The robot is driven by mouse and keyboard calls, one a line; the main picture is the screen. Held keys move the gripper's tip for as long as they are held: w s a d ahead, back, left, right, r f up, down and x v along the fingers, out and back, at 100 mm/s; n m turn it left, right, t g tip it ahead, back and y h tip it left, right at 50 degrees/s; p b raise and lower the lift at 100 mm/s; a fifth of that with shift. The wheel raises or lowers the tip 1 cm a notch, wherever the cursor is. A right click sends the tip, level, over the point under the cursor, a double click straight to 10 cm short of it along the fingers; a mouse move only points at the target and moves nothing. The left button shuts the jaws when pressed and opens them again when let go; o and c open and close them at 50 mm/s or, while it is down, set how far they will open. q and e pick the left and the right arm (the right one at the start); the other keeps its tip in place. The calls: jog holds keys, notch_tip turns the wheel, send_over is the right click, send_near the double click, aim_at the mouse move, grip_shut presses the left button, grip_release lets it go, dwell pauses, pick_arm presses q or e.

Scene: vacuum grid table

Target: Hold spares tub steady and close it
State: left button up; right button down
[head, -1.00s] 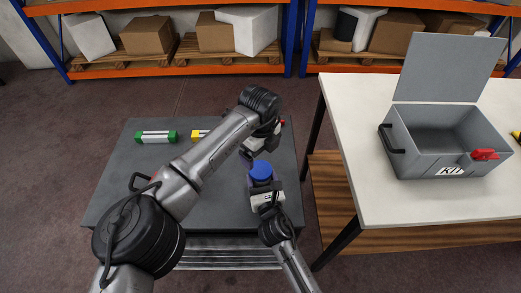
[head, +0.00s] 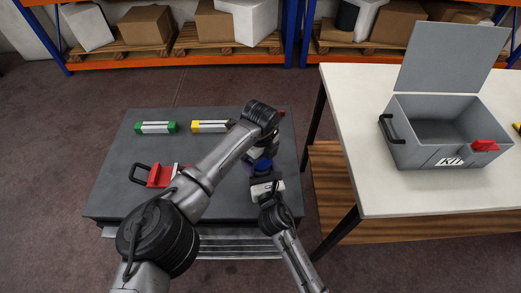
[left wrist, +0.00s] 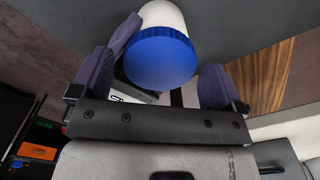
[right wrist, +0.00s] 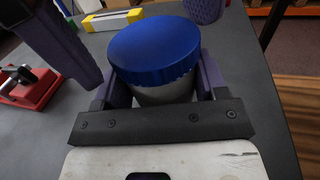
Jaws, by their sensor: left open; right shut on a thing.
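The spares tub is a white cylinder with a ribbed blue lid; the lid (head: 262,166) shows at the right side of the dark table in the head view, partly hidden by my left arm. My right gripper (right wrist: 160,92) is shut on the tub's white body (right wrist: 165,95), below the blue lid. My left gripper (left wrist: 160,60) is open, its fingers on either side of the blue lid (left wrist: 160,62) in the left wrist view. One left finger also shows at the upper left of the right wrist view. I cannot tell whether the left fingers touch the lid.
A red toggle clamp (head: 160,176), a green-ended block (head: 156,127) and a yellow-ended block (head: 211,126) sit on the dark table (head: 115,205). To the right, a white table (head: 355,150) carries an open grey kit box (head: 440,158). Shelves stand behind.

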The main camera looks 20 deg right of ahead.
pick_arm(q)
jog(key=shift+f, duration=0.3)
jog(key=c, duration=0.9)
jog(key=o, duration=1)
jog(key=shift+r, duration=2.3)
jog(key=shift+c, duration=0.3)
jog(key=shift+r, duration=1.75)
jog(key=shift+c, duration=0.2)
